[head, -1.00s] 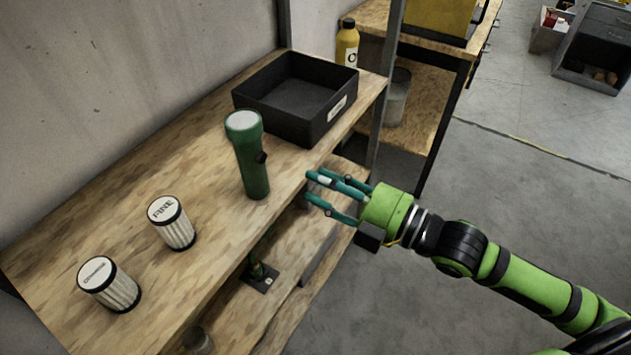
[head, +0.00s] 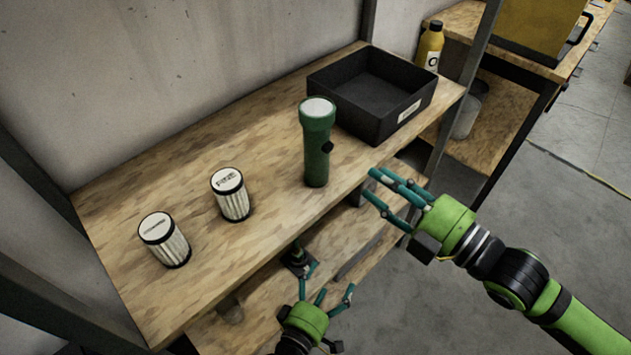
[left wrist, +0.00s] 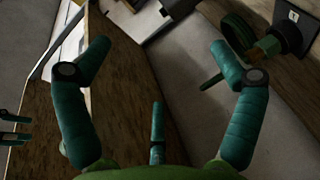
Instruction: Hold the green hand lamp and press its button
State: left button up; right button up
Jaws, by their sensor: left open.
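The green hand lamp (head: 316,150) stands upright on the wooden top shelf, its pale lens facing up. Its black button (head: 327,147) is on the right side of the body. My right gripper (head: 376,184) is open and empty, to the right of the lamp near the shelf's front edge, apart from it. My left gripper (head: 329,278) is open and empty, below the lamp in the picture, in front of the lower shelf. In the left wrist view its spread fingers (left wrist: 160,65) have nothing between them. The lamp is not recognizable there.
A black bin (head: 345,105) sits right of the lamp. Two white ribbed filters (head: 230,195) (head: 165,242) stand to its left. A dark green item (head: 297,256) is on the lower shelf (head: 262,300). A yellow bottle (head: 428,47) stands behind.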

aim_at(313, 163)
pick_arm(q)
jog(key=w+d+r+n+t+h, duration=0.1)
jog(key=d+r+n+t, duration=0.3)
jog(key=r, duration=0.6)
jog(key=r+n+t, duration=0.2)
jog(key=r+n, duration=0.3)
jog(key=r, duration=0.6)
jog(key=w+a+r+n+y, duration=0.1)
jog(key=a+r+n+y, duration=0.1)
jog(key=n, duration=0.3)
jog(key=w+a+r+n+y, duration=0.2)
jog(key=n+y, duration=0.2)
jog(key=w+a+r+n+y, duration=0.2)
jog(key=r+n+y, duration=0.1)
jog(key=n+y, duration=0.1)
jog(key=shift+w+a+n, duration=0.1)
jog(key=shift+a+n, duration=0.3)
jog(key=shift+n, duration=0.4)
jog(key=shift+w+a+n+g, duration=0.2)
jog(key=shift+n+g, duration=0.1)
jog(key=shift+n, duration=0.3)
jog(key=shift+w+d+f+n+g, duration=0.2)
jog(key=shift+f+n+g, duration=0.15)
jog(key=shift+n+g, duration=0.45)
jog(key=shift+w+a+f, duration=0.1)
jog(key=shift+w+a, duration=0.1)
jog(key=shift+w, duration=1.55)
jog(key=shift+w+a, duration=0.15)
jog(key=shift+w, duration=1.6)
